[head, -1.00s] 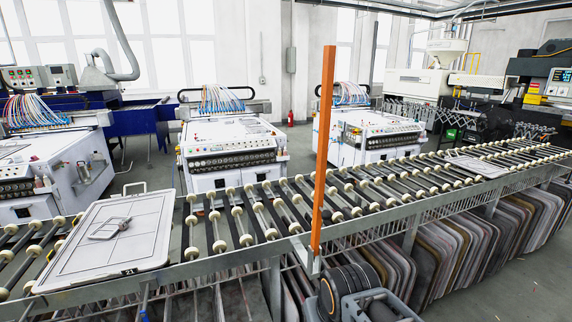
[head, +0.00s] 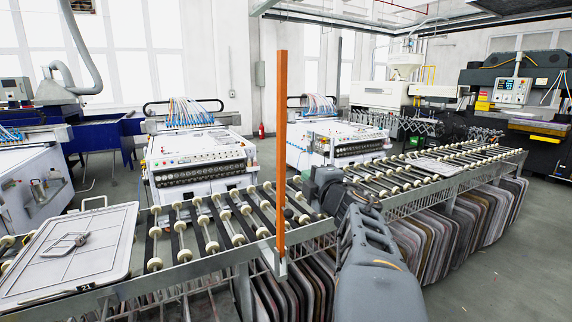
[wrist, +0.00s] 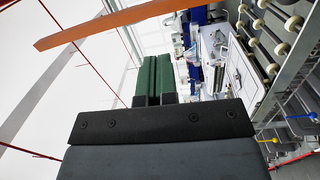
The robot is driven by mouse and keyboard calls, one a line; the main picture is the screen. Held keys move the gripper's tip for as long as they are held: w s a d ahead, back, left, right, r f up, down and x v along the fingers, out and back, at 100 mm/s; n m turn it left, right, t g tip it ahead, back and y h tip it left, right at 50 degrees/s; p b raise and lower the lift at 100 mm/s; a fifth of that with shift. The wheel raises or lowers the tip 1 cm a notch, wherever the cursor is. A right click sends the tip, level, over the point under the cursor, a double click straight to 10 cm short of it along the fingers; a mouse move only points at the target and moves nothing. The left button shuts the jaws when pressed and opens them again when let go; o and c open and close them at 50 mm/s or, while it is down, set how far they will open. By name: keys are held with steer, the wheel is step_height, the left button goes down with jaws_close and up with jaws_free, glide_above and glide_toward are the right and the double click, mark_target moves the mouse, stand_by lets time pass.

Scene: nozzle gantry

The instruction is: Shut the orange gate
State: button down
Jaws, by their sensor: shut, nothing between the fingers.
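The orange gate (head: 281,150) is a long narrow bar standing upright at the front edge of the roller conveyor, its foot in a grey bracket (head: 281,268). In the wrist view the orange bar (wrist: 120,24) crosses the top of the picture at a slant, beyond my fingers and apart from them. My gripper (wrist: 153,72) shows two green fingers pressed together with nothing between them. In the head view my arm reaches up from the bottom, just right of the gate, and its front end hides part of the rollers. The fingertips are not clear there.
The roller conveyor (head: 218,227) runs from lower left to right. A pale tray (head: 100,247) lies on its left part, another (head: 434,166) farther right. Flat boards (head: 400,246) stand beneath it. White machines (head: 196,165) stand behind. Floor is clear at the lower right.

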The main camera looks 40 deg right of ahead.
steer(key=n, duration=0.1)
steer(key=y+p, duration=0.1)
steer(key=p, duration=0.2)
glide_toward(282, 157)
steer(key=w, duration=0.5)
steer(key=w+d, duration=0.1)
steer(key=w, duration=0.1)
steer(key=shift+w, duration=0.2)
